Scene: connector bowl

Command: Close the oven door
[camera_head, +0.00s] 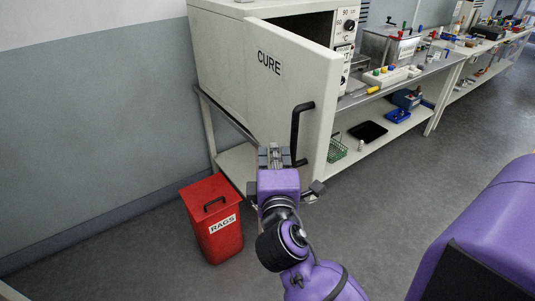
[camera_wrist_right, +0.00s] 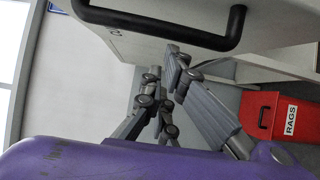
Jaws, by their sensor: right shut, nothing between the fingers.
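The oven (camera_head: 220,60) is a white box marked CURE, standing on a bench. Its door (camera_head: 285,90) stands open, swung out toward me, with a dark gap behind its top edge. A black bar handle (camera_head: 297,130) is on the door's outer face near its free edge. My right gripper (camera_head: 272,152) is shut and empty, in front of the lower part of the door, just left of the handle's lower end. In the right wrist view the handle (camera_wrist_right: 165,35) crosses the top, beyond the fingers (camera_wrist_right: 175,65). I cannot tell whether the fingers touch the door. My left gripper is not in view.
A red RAGS bin (camera_head: 213,218) stands on the floor to the left of my right arm. The bench (camera_head: 365,95) continues right with trays, tools and connectors. Its lower shelf holds a green basket (camera_head: 336,150) and a black tray (camera_head: 368,131).

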